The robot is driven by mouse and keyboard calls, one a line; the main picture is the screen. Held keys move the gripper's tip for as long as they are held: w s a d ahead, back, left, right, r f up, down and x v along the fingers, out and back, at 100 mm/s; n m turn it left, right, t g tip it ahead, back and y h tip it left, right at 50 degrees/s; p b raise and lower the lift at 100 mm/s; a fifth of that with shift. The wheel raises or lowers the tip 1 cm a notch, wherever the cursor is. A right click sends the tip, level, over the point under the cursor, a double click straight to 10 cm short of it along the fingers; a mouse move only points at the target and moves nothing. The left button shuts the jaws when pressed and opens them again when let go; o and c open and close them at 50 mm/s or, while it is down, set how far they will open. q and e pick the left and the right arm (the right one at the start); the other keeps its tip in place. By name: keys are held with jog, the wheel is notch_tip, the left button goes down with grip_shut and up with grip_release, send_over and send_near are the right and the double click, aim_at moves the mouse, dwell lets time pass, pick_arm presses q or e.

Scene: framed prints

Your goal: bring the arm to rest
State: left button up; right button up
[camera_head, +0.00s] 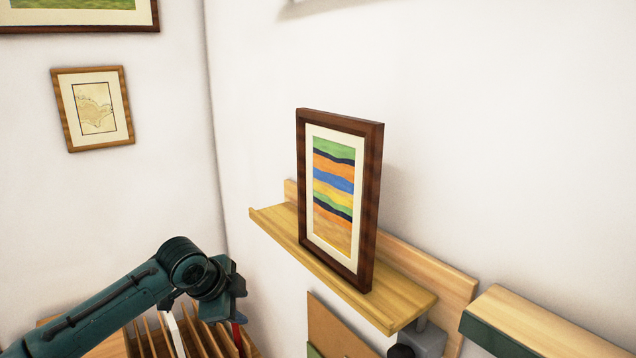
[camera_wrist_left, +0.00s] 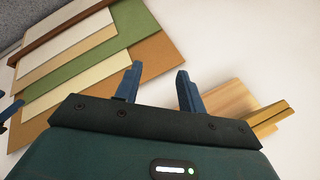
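My left arm comes in from the lower left in the head view, and its gripper (camera_head: 238,290) is left of and below the wooden picture ledge, apart from it. In the left wrist view the two blue fingers (camera_wrist_left: 158,82) stand apart with nothing between them. A dark-brown framed print (camera_head: 338,195) with coloured wavy stripes stands on the wooden ledge (camera_head: 400,298), leaning slightly back. The gripper does not touch the print. My right gripper cannot be made out.
A wooden rack (camera_head: 150,335) with slats is below the left gripper. Several flat boards (camera_wrist_left: 100,75) show in the wrist view. Another wooden-topped piece (camera_head: 545,325) is at the lower right. A small framed map (camera_head: 95,108) hangs on the left wall.

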pick_arm(q)
jog(key=s+a+f+n+t+h, duration=0.15)
jog(key=s+f+n, duration=0.45)
jog(key=s+f, duration=1)
jog(key=s+a+f+n+t+y, duration=0.1)
jog(key=s+a+f+n, duration=0.15)
jog(key=s, duration=0.55)
jog(key=s+a+f+n+t, duration=0.1)
jog(key=s+a+f, duration=0.2)
jog(key=s, duration=0.4)
jog(key=w+d+r+n+t, duration=0.1)
jog(key=d+n, duration=0.3)
jog(key=d, duration=0.4)
jog(key=shift+w+d+r+n+p, duration=0.15)
jog(key=shift+w+r+n+p, duration=0.15)
jog(key=shift+r+p, duration=0.2)
